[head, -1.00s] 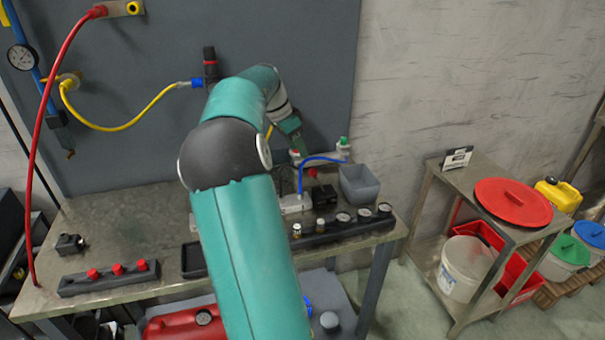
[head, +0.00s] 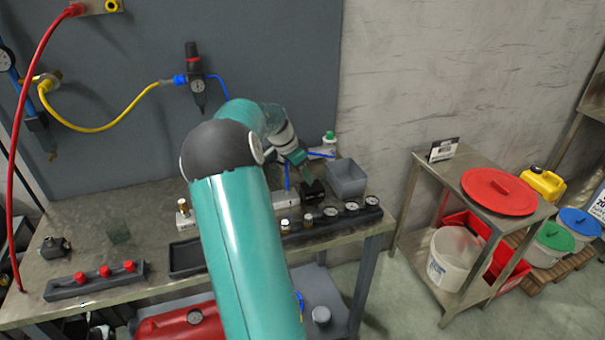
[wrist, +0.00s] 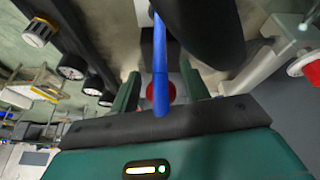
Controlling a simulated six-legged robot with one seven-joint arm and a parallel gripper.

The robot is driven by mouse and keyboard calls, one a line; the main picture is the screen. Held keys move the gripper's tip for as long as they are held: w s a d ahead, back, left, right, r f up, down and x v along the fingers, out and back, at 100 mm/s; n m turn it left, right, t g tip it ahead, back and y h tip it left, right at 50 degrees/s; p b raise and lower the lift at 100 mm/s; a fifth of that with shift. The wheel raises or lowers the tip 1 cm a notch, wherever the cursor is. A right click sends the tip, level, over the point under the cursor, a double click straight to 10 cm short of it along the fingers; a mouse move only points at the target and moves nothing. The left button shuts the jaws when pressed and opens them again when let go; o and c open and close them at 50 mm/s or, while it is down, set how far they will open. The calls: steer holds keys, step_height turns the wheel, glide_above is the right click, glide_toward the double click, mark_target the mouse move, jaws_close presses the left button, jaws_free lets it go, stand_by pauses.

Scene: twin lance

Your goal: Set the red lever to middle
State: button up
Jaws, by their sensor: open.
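The red lever's round red top (wrist: 171,92) shows in the wrist view between my open fingers, partly covered by a blue hose (wrist: 160,60). In the head view a black box (head: 312,190) stands on the bench below my gripper (head: 304,174), and no red shows on it from there. My gripper (wrist: 160,78) is open in the wrist view, one finger on each side of the red top. I cannot tell whether either finger touches it. The lever's position is hidden.
A grey bin (head: 346,180) stands right of the black box. A dark strip with several gauges (head: 352,209) lies in front. The blue hose runs close to my fingers. A bottle with a green cap (head: 329,141) stands behind. The bench's left middle has free room.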

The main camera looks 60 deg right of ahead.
mark_target(312, 186)
steer(key=shift+d+f, duration=0.1)
steer(key=shift+f, duration=0.25)
jaws_close()
steer(key=shift+s+d+r+t+y, duration=0.25)
steer(key=shift+s+d+t+y, duration=0.2)
steer(key=shift+s+t+y, duration=0.15)
steer(key=shift+s+d+r+t+y, duration=0.1)
steer(key=shift+s+d+t+y, duration=0.25)
steer(key=shift+t+y, duration=0.25)
steer(key=shift+s+d+r+t+y, duration=0.1)
steer(key=shift+s+d+t+y, duration=0.2)
steer(key=shift+t+y, duration=0.3)
steer(key=shift+w, duration=0.1)
